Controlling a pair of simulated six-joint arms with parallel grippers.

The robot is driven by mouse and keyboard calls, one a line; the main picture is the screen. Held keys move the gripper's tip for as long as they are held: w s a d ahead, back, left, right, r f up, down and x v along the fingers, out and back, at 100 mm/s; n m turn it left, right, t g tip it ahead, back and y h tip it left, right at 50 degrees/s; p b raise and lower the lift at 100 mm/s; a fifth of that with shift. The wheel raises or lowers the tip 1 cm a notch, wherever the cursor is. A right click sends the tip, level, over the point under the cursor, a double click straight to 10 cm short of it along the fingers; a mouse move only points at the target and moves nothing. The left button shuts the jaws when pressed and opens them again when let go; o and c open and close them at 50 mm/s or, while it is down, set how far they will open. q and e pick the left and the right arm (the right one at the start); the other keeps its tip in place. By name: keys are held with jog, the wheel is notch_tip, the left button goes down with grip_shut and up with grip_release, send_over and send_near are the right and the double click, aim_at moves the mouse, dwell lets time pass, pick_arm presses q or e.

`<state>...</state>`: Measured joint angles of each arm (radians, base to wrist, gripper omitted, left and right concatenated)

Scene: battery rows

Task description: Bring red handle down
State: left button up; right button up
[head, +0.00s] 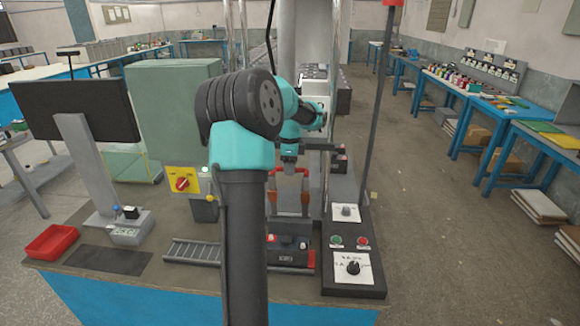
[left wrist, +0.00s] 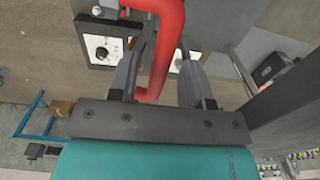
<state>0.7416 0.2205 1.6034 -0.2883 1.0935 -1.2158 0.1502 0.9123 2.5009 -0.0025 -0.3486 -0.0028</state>
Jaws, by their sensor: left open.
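The red handle (head: 289,171) is a U-shaped bar standing upright on the bench machine, its two legs going down to orange-brown parts. In the left wrist view, the red handle (left wrist: 167,45) runs as a thick curved tube between the two fingers. My left gripper (head: 290,155) is just above the handle's crossbar in the head view, partly hidden by my arm. In the left wrist view, my left gripper (left wrist: 163,70) is open, with one finger on each side of the red tube. Contact cannot be told. My right gripper is not in view.
A control panel (head: 341,268) with knobs and buttons lies right of the handle. A dark pole (head: 378,110) rises behind it. A red tray (head: 50,242), a monitor (head: 75,108) and a green cabinet (head: 165,110) stand to the left. A grey ladder-like rack (head: 192,252) lies in front.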

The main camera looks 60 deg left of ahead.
pick_arm(q)
jog(key=shift+f, duration=0.15)
jog(key=shift+c, duration=0.2)
grip_shut()
dwell(0.3)
